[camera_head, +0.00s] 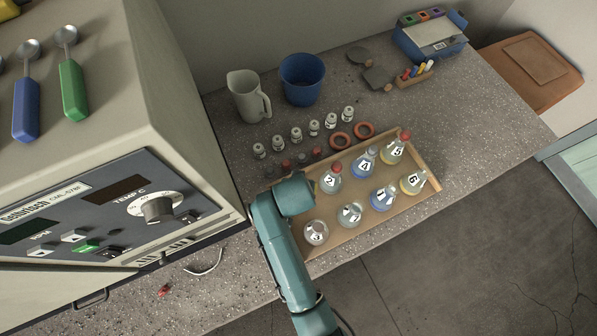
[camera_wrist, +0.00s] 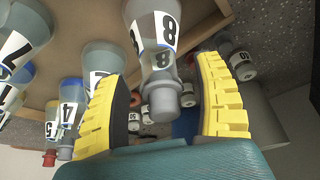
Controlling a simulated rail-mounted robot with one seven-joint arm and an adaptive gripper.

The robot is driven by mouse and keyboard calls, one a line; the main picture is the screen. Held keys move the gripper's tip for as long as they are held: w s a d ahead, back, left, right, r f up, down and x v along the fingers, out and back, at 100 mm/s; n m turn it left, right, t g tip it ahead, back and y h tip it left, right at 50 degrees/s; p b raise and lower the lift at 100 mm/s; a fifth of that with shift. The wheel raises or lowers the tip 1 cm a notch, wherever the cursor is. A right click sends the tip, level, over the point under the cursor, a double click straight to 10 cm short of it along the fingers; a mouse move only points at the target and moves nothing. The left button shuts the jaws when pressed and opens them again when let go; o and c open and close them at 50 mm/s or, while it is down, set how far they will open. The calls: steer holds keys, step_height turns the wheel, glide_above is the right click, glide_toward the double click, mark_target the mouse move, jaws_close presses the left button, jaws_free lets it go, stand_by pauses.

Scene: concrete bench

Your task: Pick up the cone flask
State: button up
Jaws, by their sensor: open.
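Several numbered cone flasks stand in a shallow wooden tray (camera_head: 340,226). They include one with a red stopper labelled 5 (camera_head: 393,152), one labelled 4 (camera_head: 364,164) and one labelled 2 (camera_head: 331,181). In the wrist view, a clear cone flask labelled 8 (camera_wrist: 151,27) with a grey stopper (camera_wrist: 171,96) is closest. My gripper (camera_wrist: 162,78) is open, its yellow ribbed fingers on either side of that flask's neck and stopper, with gaps showing. In the head view my wrist covers the tray's left end and hides flask 8 and the fingers.
Small vials (camera_head: 296,134) and orange rings (camera_head: 341,140) lie behind the tray. A blue bucket (camera_head: 303,80) and a grey jug (camera_head: 246,97) stand at the back. A large oven (camera_head: 110,190) rises close on the left. The bench right of the tray is clear.

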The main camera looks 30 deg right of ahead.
jaws_close()
stand_by(0.3)
